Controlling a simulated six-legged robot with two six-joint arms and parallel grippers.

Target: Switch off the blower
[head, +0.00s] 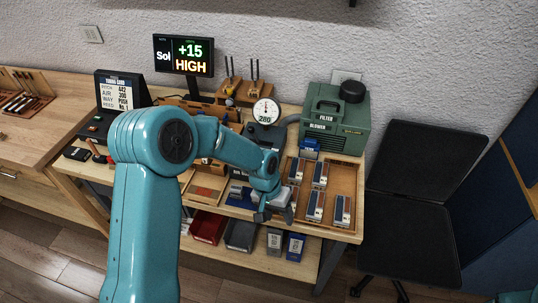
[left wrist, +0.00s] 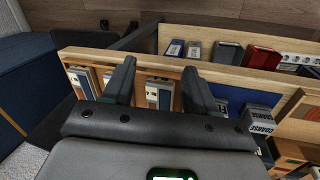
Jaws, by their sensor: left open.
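The blower (head: 338,122) is a green box labelled FILTER and BLOWER, standing at the back right of the bench against the wall. Its switch cannot be made out. A round white gauge (head: 265,110) reading 280 stands to its left. My left gripper (head: 274,212) is open, near the bench's front edge, in front of the blower and well apart from it. In the left wrist view its two fingers (left wrist: 157,80) are spread with nothing held; a blue and white block shows beyond them. The blower is not recognisable in that view. My right gripper is out of view.
A wooden tray (head: 331,230) with several blue and white blocks lies between my left gripper and the blower. A display (head: 184,55) reads Sol +15 HIGH. A black chair (head: 412,225) stands right of the bench. Bins (head: 241,235) sit on the lower shelf.

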